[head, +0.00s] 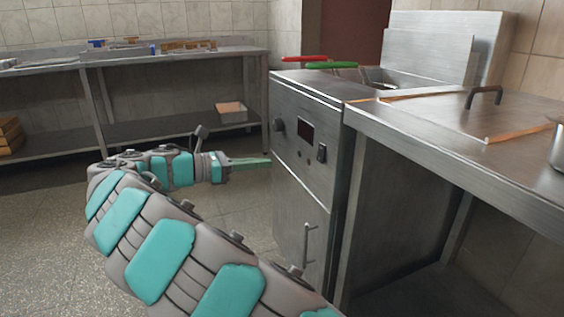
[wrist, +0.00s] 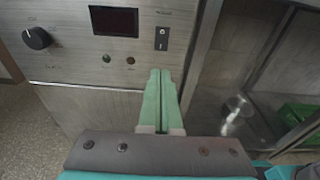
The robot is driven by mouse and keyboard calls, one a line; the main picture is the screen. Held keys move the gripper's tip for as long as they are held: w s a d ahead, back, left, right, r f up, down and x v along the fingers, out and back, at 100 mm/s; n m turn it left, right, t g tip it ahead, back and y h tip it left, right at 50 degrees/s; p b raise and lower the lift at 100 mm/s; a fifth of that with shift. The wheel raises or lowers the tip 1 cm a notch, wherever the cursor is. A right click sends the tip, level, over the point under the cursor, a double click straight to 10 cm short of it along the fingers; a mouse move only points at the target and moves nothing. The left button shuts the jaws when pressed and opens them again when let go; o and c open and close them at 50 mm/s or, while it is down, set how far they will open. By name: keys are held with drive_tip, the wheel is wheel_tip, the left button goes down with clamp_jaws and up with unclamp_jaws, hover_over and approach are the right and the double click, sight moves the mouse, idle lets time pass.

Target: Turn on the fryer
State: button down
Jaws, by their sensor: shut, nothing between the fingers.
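The fryer (head: 308,180) is a steel cabinet in the middle of the head view. Its front panel carries a black knob (wrist: 37,38), a dark display (wrist: 114,20), a black rocker switch (wrist: 161,38) and two small round buttons or lights below the display. The switch also shows in the head view (head: 321,152). My gripper (wrist: 160,72) is shut and empty, with its green fingers pointing at the panel just below the switch. In the head view my gripper (head: 268,162) is near the fryer's front. I cannot tell whether the fingertips touch the panel.
A steel counter (head: 450,150) adjoins the fryer on the right. Red (head: 304,58) and green (head: 331,65) handles stick out over the fryer top. The fryer door has a vertical handle (head: 308,243). A steel shelf table (head: 150,60) stands at the back left. The floor left is clear.

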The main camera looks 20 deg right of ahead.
sight(319, 159)
drive_tip(key=d, duration=0.4)
drive_tip(key=d+f, duration=0.1)
drive_tip(key=d, duration=0.3)
drive_tip(key=d+b, duration=0.1)
drive_tip(key=d, duration=0.4)
drive_tip(key=shift+w+f, duration=0.2)
drive_tip(key=shift+f, duration=0.1)
drive_tip(key=shift+d+p, duration=0.15)
drive_tip(key=shift+p, duration=0.25)
drive_tip(key=shift+f+h, duration=0.1)
drive_tip(key=shift+h, duration=0.2)
